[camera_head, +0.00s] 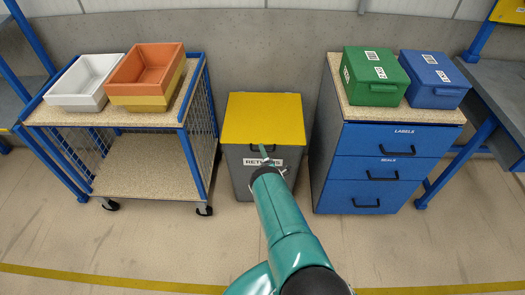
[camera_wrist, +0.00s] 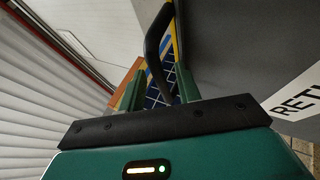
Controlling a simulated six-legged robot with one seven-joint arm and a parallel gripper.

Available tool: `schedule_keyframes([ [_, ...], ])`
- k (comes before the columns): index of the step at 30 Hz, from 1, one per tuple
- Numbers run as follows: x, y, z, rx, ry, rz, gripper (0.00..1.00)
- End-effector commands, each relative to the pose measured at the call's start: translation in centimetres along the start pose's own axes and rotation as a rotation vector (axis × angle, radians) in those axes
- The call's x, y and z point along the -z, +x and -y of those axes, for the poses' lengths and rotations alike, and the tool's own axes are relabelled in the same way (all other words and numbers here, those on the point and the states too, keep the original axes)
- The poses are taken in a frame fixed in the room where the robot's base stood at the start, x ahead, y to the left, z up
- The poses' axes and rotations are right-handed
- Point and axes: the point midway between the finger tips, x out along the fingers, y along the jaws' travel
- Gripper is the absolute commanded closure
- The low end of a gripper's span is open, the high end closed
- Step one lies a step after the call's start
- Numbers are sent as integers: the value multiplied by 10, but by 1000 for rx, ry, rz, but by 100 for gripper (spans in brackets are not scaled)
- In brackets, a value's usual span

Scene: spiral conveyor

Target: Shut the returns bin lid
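The returns bin (camera_head: 240,178) is a grey box with a white RETURNS label on its front; it stands on the floor in the middle of the head view. Its yellow lid (camera_head: 263,115) looks flat across the top; I cannot tell whether a small gap is left under it. A black handle (camera_head: 252,147) is at the front edge, partly hidden by my gripper (camera_head: 264,156). In the wrist view the handle (camera_wrist: 153,45) runs between my gripper's two green fingers (camera_wrist: 160,88). The fingers are apart, with space beside the handle.
A blue-framed cart (camera_head: 135,165) with trays on top stands left of the bin. A blue drawer cabinet (camera_head: 378,165) with a green box (camera_head: 375,82) and a blue box (camera_head: 435,82) on top stands to the right. A wall is close behind. The floor in front is clear.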

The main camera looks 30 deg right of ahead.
Motion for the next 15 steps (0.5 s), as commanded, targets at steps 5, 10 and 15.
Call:
schedule_keyframes([
  [5,0,-21,1,3,-1,1,66],
  [10,0,-58,1,4,0,0,66],
  [15,0,-96,1,2,-1,1,66],
])
